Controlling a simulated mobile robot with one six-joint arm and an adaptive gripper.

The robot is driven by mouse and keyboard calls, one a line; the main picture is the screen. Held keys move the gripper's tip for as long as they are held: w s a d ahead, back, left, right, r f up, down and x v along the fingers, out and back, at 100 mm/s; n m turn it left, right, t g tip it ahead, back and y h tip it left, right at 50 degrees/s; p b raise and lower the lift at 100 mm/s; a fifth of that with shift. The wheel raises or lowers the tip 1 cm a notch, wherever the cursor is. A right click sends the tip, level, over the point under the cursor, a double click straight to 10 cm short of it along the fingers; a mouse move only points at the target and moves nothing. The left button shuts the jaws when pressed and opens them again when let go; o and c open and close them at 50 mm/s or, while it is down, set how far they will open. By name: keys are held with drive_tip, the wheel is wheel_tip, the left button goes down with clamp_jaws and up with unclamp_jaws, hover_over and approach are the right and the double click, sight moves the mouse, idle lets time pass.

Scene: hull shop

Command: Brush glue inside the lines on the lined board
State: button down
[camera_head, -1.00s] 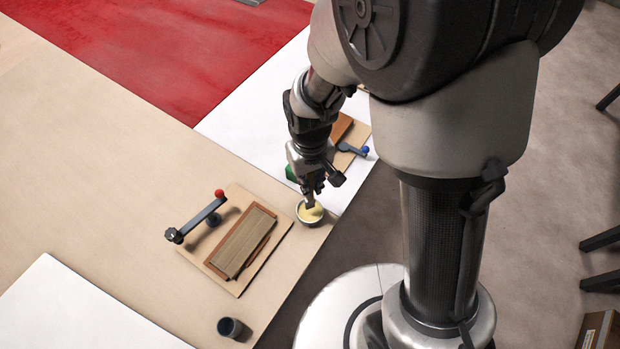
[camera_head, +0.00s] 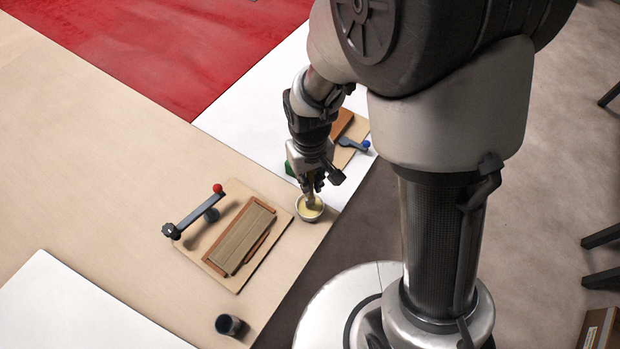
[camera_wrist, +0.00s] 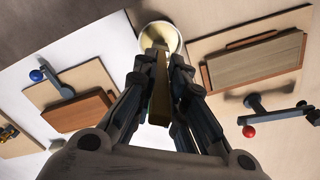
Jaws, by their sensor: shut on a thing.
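My gripper (camera_head: 314,186) is shut on a brush, whose wooden handle (camera_wrist: 159,88) runs between the fingers in the wrist view. The brush's lower end is at the round pot of pale yellow glue (camera_head: 309,214); the bristles are hidden. The pot also shows beyond the fingers in the wrist view (camera_wrist: 146,37). A tan board (camera_head: 236,284) left of the pot carries a grey-brown wooden block with a reddish-brown border (camera_head: 241,238); it also shows at right in the wrist view (camera_wrist: 255,62). I cannot make out glue on it.
A lever with a red knob (camera_head: 196,212) stands along that board's left side. A second board with a reddish-brown piece (camera_head: 342,123) and a blue-knobbed lever (camera_head: 354,145) lies behind my gripper. A dark cup (camera_head: 229,325) stands near the front edge. Bare table (camera_head: 100,180) lies left.

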drive_tip(key=shift+s+f+b, duration=0.1)
drive_tip(key=shift+f+b, duration=0.25)
drive_tip(key=shift+f, duration=0.2)
idle(1.2)
drive_tip(key=shift+r, duration=0.1)
wheel_tip(320, 180, up, 7)
drive_tip(key=p, duration=0.6)
idle(0.6)
